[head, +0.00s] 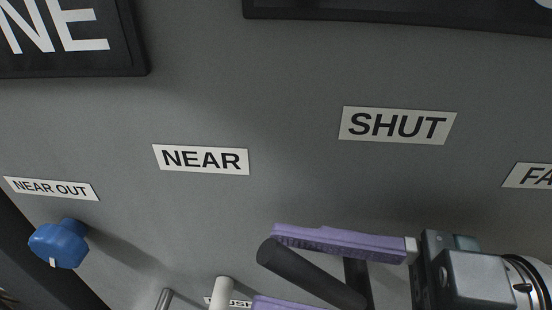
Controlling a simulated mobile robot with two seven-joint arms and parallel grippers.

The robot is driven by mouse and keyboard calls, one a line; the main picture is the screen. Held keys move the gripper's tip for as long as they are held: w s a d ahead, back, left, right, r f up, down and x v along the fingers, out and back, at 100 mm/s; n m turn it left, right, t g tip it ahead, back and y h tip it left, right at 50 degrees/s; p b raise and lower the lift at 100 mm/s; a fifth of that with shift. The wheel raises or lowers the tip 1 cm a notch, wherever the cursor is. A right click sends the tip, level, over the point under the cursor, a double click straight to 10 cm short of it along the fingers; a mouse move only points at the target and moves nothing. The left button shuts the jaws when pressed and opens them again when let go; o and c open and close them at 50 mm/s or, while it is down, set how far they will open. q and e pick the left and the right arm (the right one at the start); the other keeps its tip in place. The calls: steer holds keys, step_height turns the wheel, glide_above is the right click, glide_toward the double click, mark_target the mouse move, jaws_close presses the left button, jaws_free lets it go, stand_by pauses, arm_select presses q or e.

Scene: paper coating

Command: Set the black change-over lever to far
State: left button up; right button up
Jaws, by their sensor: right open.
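The black change-over lever (308,274) is in the head view at the bottom centre. Its dark round bar slants down to the right, and a dark stem shows at its right end. My right gripper (267,270) reaches in from the right with its purple fingers apart. The bar lies between the two fingers in the picture; I cannot tell whether either finger touches it. The lower finger is cut off by the bottom edge. A label reading FA (530,176) is cut off at the right edge. The NEAR label (200,160) is left of centre. My left gripper is out of view.
The SHUT label (398,125) is on the grey panel above my right gripper. A blue knob (58,244) sticks out at lower left, below the NEAR OUT label (51,188). A pale peg (222,290) and a grey rod (164,299) stand left of the lever.

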mark_target(260, 264)
steer(key=shift+w+a, duration=0.15)
steer(key=shift+a, duration=0.7)
steer(key=shift+w+a, duration=0.1)
steer(key=shift+a, duration=0.7)
steer(key=shift+c, duration=0.3)
jaws_close()
